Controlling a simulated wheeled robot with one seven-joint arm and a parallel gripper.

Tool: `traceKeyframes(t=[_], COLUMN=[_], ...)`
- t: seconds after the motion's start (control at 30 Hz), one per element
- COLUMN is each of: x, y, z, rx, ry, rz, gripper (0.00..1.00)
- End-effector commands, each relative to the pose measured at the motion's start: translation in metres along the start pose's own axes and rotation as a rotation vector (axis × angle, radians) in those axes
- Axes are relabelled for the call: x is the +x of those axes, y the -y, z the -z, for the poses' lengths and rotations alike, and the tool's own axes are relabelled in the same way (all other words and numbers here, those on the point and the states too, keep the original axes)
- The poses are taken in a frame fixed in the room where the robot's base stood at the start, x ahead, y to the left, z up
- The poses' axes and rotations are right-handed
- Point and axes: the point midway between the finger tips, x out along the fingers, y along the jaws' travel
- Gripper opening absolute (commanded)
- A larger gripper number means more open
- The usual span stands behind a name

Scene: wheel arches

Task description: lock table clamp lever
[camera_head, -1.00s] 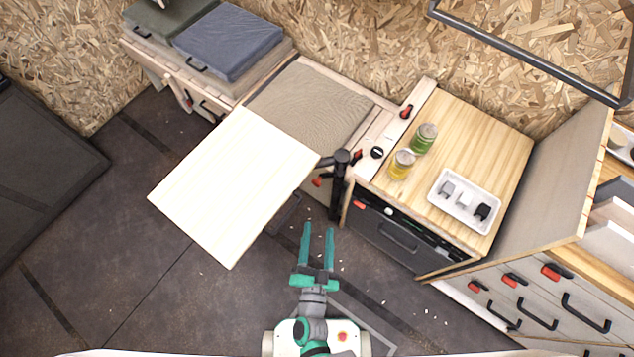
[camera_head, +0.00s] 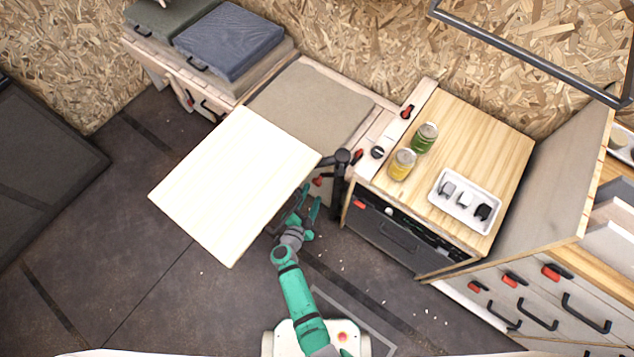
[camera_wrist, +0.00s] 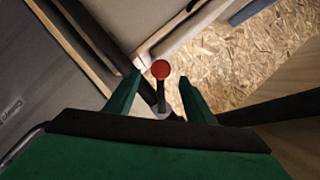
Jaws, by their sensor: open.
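The table clamp lever is a dark stem with a round red knob (camera_wrist: 160,69). In the wrist view the knob shows between the fingertips of my open gripper (camera_wrist: 160,80), and its stem runs down between the fingers. I cannot tell whether the fingers touch it. In the head view the red knob (camera_head: 318,181) sits on the black table post (camera_head: 340,170), under the corner of the light wooden tabletop (camera_head: 235,185). My gripper (camera_head: 310,197) is just below the knob there, beside the tabletop's right edge.
A wooden counter (camera_head: 480,130) to the right holds a yellow jar (camera_head: 402,165), a green jar (camera_head: 424,138) and a white tray (camera_head: 447,212). A dark-fronted unit (camera_head: 385,232) stands below it. The floor (camera_head: 140,270) on the left is open.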

Motion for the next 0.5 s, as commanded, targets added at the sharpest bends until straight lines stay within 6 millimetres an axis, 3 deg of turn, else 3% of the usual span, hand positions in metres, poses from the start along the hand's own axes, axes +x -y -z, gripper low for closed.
traceKeyframes(t=[0.2,0.5], x=[0.040,0.070], y=[0.001,0.001], z=[0.000,0.000], rx=[0.001,-0.001], ry=[-0.001,0.000], rz=[0.001,0.001], gripper=[0.49,0.49])
